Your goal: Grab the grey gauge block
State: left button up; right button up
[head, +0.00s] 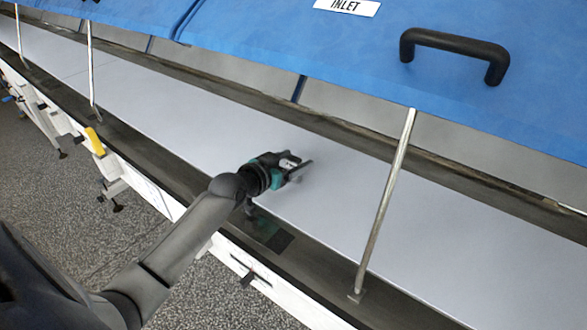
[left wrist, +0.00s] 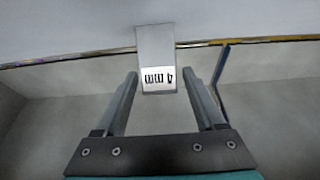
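The grey gauge block (left wrist: 155,42) shows in the left wrist view as an upright grey bar with a white end bearing black marks. My left gripper (left wrist: 161,76) is open. Its two fingers stand either side of the block's marked end, with a clear gap at the right and a narrow one at the left. I cannot tell how far the end reaches between the fingertips. In the head view the left gripper (head: 300,170) is over the pale belt (head: 335,185); the block cannot be made out clearly there. My right gripper is not in view.
A blue cover (head: 300,50) with a black handle (head: 455,48) and an INLET label (head: 347,6) hangs above the belt's far side. A thin metal strut (head: 386,200) stands right of my left gripper. A dark rail edges the belt. The belt around the gripper looks clear.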

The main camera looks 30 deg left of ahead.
pick_arm(q)
grip_shut()
dwell(0.3)
